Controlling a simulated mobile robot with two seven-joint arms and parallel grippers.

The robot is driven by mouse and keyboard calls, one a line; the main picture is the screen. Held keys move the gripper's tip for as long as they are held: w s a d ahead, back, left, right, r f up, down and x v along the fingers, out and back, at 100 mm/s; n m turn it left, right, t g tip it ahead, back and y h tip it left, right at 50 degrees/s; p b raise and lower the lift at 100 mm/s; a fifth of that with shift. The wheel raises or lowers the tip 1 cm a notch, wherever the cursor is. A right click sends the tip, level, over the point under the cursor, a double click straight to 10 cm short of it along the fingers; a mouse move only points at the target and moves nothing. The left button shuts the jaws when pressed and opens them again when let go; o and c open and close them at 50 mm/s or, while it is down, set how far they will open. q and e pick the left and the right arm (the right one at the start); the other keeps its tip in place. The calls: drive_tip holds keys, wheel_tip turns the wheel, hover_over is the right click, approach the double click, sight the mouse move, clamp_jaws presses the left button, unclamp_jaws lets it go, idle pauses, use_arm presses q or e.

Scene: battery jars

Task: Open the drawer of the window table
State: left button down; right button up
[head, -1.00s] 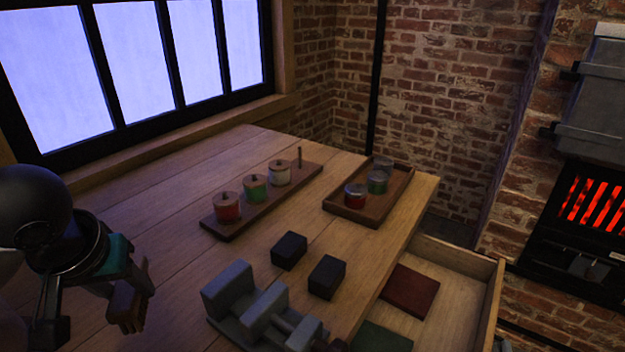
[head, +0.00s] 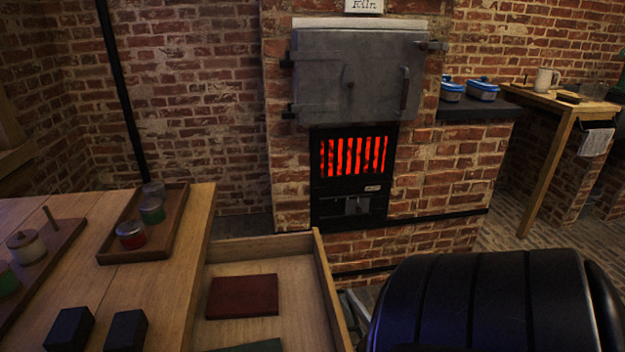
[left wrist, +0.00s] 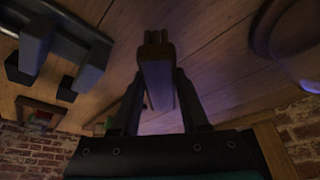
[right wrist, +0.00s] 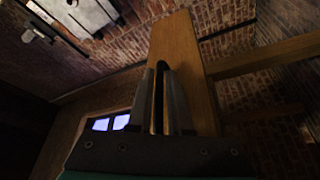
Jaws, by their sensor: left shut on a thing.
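The window table (head: 185,230) has its drawer (head: 325,285) standing out on the right side, open at the top. A dark red square (head: 242,297) and part of a green one (head: 255,346) lie in it. In the right wrist view my right gripper's fingers (right wrist: 165,95) are close together, with a narrow dark strip between them, beside a wooden board (right wrist: 180,50) that may be the drawer's front. I cannot tell whether they hold it. In the left wrist view my left gripper (left wrist: 158,100) is shut on a brown wooden piece (left wrist: 156,75). Neither gripper's fingers show in the head view.
A wooden tray (head: 110,245) with several small jars stands on the table, near a jar rack (head: 60,240) and two dark blocks (head: 125,331). The kiln (head: 355,75) glows behind the drawer. A side table (head: 560,103) stands far right.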

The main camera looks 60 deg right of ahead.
drive_tip(key=shift+o, duration=0.3)
drive_tip(key=shift+s, duration=0.1)
drive_tip(key=shift+s+a+f, duration=0.1)
drive_tip(key=shift+s+a, duration=0.1)
drive_tip(key=shift+s, duration=0.1)
use_arm(q)
drive_tip(key=shift+r, duration=0.15)
use_arm(e)
drive_tip(key=v, duration=1.1)
